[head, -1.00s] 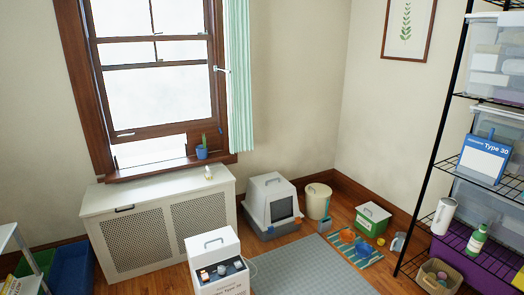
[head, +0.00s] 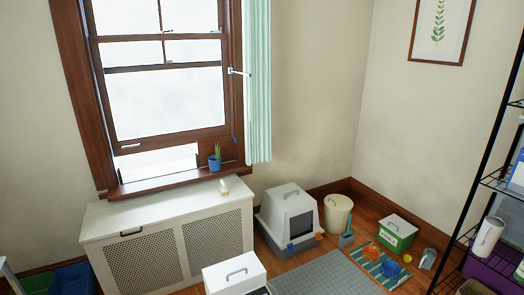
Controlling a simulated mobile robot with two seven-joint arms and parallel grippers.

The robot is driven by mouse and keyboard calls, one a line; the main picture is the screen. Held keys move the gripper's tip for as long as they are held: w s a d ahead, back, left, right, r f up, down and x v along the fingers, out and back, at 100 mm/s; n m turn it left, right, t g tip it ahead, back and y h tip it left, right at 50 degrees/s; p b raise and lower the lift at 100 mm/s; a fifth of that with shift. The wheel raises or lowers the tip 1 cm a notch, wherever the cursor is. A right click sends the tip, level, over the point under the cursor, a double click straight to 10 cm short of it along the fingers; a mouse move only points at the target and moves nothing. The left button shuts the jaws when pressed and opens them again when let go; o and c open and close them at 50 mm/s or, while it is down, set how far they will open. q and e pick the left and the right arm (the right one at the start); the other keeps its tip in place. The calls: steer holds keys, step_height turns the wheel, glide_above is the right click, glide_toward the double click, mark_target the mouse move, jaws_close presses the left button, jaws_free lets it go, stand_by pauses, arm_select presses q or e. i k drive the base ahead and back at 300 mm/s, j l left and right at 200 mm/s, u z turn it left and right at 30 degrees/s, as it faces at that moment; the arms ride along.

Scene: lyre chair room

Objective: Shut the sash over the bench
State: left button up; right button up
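The window sash (head: 171,92) has a brown wooden frame and stands partly raised. An open gap (head: 155,163) shows between its bottom rail (head: 170,138) and the sill (head: 180,180). A small pale lift handle (head: 130,146) is on the rail at the left. The bench (head: 168,240), a white cabinet with mesh front panels and a dark handle, stands below the window. A blue pot with a green plant (head: 214,162) sits at the right end of the sill, close to the sash. Neither of my grippers shows in the head view.
A small white-and-yellow object (head: 223,187) stands on the bench top. A green curtain (head: 257,85) hangs right of the window. A grey litter box (head: 289,217), a white boxy unit (head: 235,274) and a grey mat (head: 325,277) are on the floor. Black shelving (head: 490,180) stands at right.

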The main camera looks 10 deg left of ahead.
mark_target(139, 144)
steer(key=i+j, duration=0.3)
steer(key=j, duration=0.15)
steer(key=i+j, duration=0.3)
steer(key=j, duration=0.15)
steer(key=i+j, duration=0.3)
steer(key=j, duration=0.15)
steer(key=i+j, duration=0.3)
steer(key=j, duration=0.2)
steer(key=i+j, duration=0.25)
steer(key=j, duration=0.2)
steer(key=i+j, duration=0.3)
steer(key=j, duration=0.15)
steer(key=i+j, duration=0.3)
steer(key=j, duration=0.15)
steer(key=i+j, duration=0.3)
steer(key=j, duration=0.15)
